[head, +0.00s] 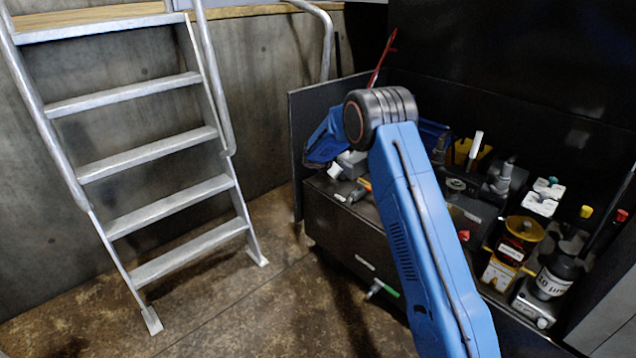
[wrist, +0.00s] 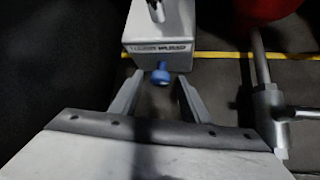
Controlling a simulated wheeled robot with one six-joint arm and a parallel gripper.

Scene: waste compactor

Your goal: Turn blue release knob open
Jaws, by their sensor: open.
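The blue release knob (wrist: 161,72) shows in the wrist view, low on the front of a light grey box (wrist: 158,35) with dark lettering. My gripper (wrist: 156,86) is open, its two fingers pointing at the box with the knob between and just beyond the tips. I cannot tell how far the tips are from the knob in depth. Nothing is held between the fingers. In the head view my blue arm reaches toward the left end of the cluttered bench, and I cannot make out the knob there.
In the wrist view a grey pipe fitting (wrist: 268,110) with a side handle stands right of my gripper, below a red rounded part (wrist: 268,8). The bench (head: 345,232) holds bottles and several tools. A metal ladder (head: 140,92) stands left; the floor between is clear.

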